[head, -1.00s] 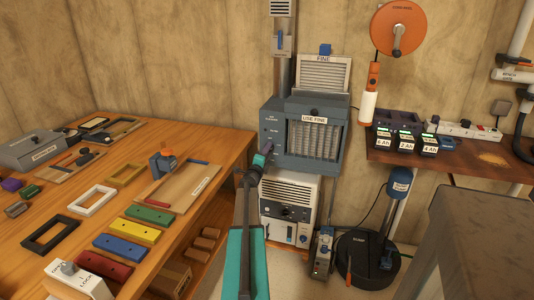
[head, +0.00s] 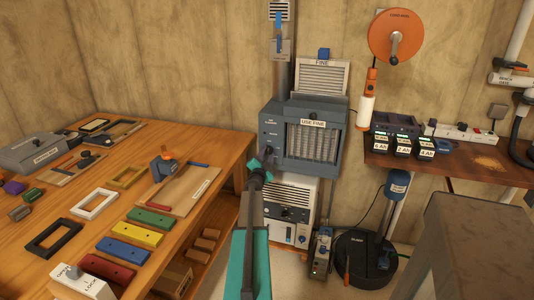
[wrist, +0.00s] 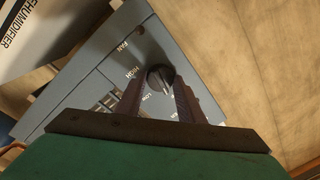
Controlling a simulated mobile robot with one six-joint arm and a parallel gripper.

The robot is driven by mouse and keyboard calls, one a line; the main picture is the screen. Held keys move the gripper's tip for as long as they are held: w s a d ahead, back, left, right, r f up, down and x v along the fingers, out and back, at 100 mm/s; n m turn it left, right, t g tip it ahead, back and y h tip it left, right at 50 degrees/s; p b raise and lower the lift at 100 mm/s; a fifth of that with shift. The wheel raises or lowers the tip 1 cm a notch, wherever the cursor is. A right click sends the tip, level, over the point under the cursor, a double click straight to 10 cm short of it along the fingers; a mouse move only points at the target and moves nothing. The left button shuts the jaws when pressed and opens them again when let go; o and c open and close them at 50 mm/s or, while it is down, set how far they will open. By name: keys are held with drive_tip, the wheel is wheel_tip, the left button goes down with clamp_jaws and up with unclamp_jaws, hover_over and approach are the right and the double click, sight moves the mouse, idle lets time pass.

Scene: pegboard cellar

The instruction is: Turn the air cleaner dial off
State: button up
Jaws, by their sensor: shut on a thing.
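The air cleaner (head: 300,108) is a blue-grey box with a filter grille, mounted on the wall beyond the workbench. Its front panel (wrist: 95,88) fills much of the wrist view, with the words FAN, HIGH and LOW beside a round black dial (wrist: 158,77). My gripper (wrist: 157,88) is shut on the dial, one dark finger on each side. A light mark shows on the dial's lower side; I cannot tell which label it points to, as the fingers cover part of the lettering. In the head view my gripper (head: 263,163) is at the panel's lower left, hiding the dial.
A white dehumidifier (head: 293,195) stands right below the air cleaner. The wooden workbench (head: 200,140) with coloured blocks lies to the left.

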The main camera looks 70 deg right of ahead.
drive_tip(key=shift+w+a+n+t+p, duration=0.1)
drive_tip(key=shift+n+t+p, duration=0.35)
drive_tip(key=shift+n, duration=0.95)
drive_tip(key=shift+f, duration=0.1)
drive_tip(key=o, duration=1.1)
drive_tip(key=shift+c, duration=0.2)
drive_tip(key=shift+g, duration=0.35)
drive_tip(key=s+a+b, duration=0.1)
drive_tip(key=s+a, duration=0.1)
drive_tip(key=a, duration=1.1)
drive_tip(key=shift+a+f, duration=0.3)
drive_tip(key=shift+s, duration=0.1)
